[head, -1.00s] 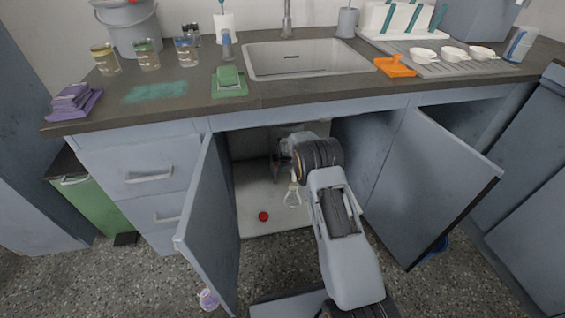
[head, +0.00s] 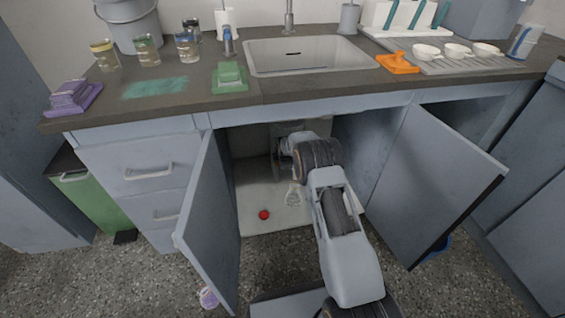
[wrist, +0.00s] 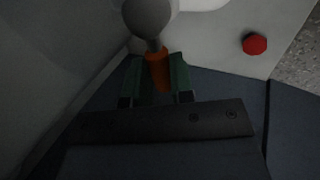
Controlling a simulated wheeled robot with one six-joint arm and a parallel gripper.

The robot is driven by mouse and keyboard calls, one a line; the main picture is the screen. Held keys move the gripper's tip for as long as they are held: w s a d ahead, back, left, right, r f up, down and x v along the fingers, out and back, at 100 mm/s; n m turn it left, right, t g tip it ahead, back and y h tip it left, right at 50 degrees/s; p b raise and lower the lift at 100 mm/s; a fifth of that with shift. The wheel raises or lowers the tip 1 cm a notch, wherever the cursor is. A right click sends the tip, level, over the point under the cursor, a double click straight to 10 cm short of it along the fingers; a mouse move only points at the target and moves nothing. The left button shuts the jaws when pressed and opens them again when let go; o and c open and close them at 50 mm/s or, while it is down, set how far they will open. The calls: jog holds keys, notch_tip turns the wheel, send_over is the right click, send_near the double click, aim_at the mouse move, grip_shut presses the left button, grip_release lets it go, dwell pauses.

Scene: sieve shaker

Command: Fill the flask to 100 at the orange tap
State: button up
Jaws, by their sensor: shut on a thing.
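In the wrist view my gripper (wrist: 155,83) has its two green-sided fingers on either side of an orange handle (wrist: 157,70), shut on it. The handle joins a rounded grey part (wrist: 148,18) whose top is cut off; I take this for the orange tap. In the head view my arm reaches into the open cupboard under the sink and hides the gripper and the handle. A small clear glass-like thing (head: 293,195), perhaps the flask, shows beside my wrist above the pale cupboard floor. Its fill level cannot be read.
A red round thing (head: 264,215) lies on the cupboard floor (head: 255,200), also seen in the wrist view (wrist: 254,44). The left door (head: 208,225) and right door (head: 435,185) stand open on both sides of my arm. The sink (head: 310,57) is above.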

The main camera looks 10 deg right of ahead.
grip_shut()
jog(key=shift+s, duration=0.1)
jog(key=shift+s+d+n+g+y+b, duration=0.3)
jog(key=shift+s+n+y+b, duration=0.25)
jog(key=shift+n, duration=0.85)
jog(key=shift+s+d+n+g+y+b, duration=0.15)
jog(key=shift+s+d+n+y+b, duration=0.45)
jog(key=shift+n, duration=0.8)
jog(key=shift+s+d+n+g+y+b, duration=0.25)
jog(key=shift+n+y+b, duration=0.45)
jog(key=shift+n, duration=0.7)
jog(key=shift+s, duration=0.1)
